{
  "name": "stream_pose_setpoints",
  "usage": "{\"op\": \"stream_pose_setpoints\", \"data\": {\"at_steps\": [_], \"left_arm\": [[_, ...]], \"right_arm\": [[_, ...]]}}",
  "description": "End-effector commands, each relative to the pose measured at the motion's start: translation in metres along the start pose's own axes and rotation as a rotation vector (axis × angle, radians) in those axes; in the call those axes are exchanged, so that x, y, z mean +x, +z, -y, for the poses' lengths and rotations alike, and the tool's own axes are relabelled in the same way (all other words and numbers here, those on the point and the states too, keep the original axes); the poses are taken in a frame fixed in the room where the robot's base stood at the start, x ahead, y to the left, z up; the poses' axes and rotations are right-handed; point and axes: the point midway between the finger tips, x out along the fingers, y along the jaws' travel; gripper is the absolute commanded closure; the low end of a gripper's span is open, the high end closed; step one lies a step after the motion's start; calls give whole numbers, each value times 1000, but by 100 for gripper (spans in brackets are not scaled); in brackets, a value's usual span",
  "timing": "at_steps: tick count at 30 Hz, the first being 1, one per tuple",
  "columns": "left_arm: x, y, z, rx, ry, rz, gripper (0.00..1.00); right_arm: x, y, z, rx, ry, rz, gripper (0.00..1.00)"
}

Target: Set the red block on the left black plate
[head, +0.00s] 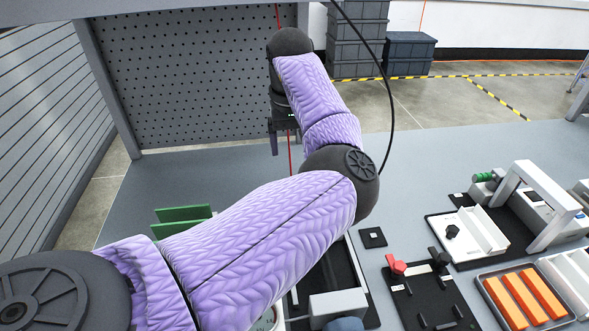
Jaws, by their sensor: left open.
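A small black plate (373,237) with a pale mark on it lies on the grey bench right of my left arm. A second small black plate (461,200) lies farther right, beside a white fixture. I cannot make out a loose red block; my left arm covers much of the bench. A red part (397,265) sits on a larger black fixture plate, and looks like a clamp handle. My left gripper (282,143) is open, pointing down over the back of the bench, well apart from both small plates. I see nothing between its fingers. My right gripper is not in view.
A tray (483,284) of orange bars and a white fixture (466,236) stand at right, near a white arch (541,198). Green boards (183,213) stand behind my left forearm. A perforated panel (190,70) rises at the back left. The bench's back right is clear.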

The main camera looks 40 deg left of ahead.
Motion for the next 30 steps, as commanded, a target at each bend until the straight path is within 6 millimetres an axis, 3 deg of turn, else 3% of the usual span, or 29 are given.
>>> {"op": "stream_pose_setpoints", "data": {"at_steps": [4,18,24,26,30], "left_arm": [[16,11,-2,-6,-25,49,19],[105,9,0,-8,-27,47,19],[104,8,0,-8,-24,43,19],[104,8,0,-8,-24,43,28],[104,8,0,-8,-24,43,57]], "right_arm": [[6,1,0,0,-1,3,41],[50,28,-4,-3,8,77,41],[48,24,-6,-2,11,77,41],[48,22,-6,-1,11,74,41],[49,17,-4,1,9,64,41]]}}
